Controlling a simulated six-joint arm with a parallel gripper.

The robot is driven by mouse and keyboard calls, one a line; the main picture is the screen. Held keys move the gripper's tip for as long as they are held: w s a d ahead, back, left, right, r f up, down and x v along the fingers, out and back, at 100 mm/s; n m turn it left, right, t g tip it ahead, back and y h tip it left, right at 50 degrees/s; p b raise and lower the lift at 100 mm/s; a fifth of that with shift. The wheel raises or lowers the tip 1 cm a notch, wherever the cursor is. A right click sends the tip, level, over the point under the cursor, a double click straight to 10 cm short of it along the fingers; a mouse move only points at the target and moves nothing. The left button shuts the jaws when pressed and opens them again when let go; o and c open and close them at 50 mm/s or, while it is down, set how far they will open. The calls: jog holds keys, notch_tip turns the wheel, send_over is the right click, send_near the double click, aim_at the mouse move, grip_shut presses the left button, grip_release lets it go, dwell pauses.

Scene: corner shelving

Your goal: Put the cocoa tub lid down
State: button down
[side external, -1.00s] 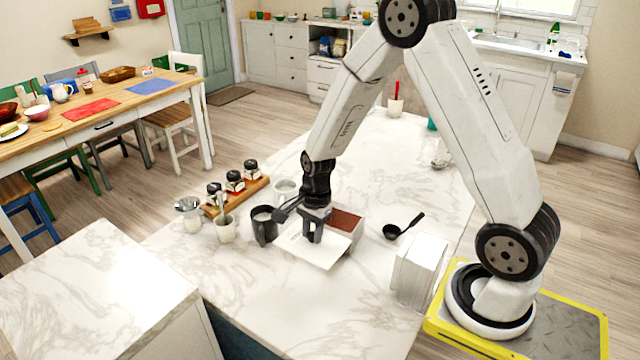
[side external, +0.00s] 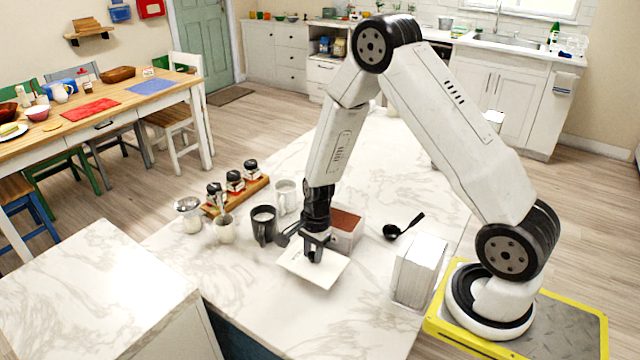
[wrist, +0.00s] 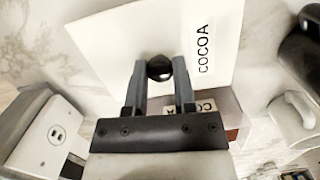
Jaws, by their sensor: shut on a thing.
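The cocoa tub lid (side external: 322,272) is a flat white square plate. In the wrist view the lid (wrist: 110,45) shows the word COCOA and a round black knob (wrist: 159,68). My gripper (side external: 315,256) is shut on that knob, with a finger on each side of it in the wrist view (wrist: 159,80). The lid is low over the counter in front of the tub; I cannot tell whether it touches the marble.
A dark mug (side external: 264,228) stands left of the lid, with a white mug (side external: 286,196) behind it. A black scoop (side external: 403,228) and a white box (side external: 418,268) lie to the right. The counter in front of the lid is clear.

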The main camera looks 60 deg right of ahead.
jog(key=shift+f, duration=1.65)
jog(key=shift+f, duration=0.15)
jog(key=shift+c, duration=2.2)
grip_release()
notch_tip(320, 180, up, 12)
jog(key=d, duration=0.1)
jog(key=shift+d, duration=0.2)
jog(key=shift+s, duration=0.1)
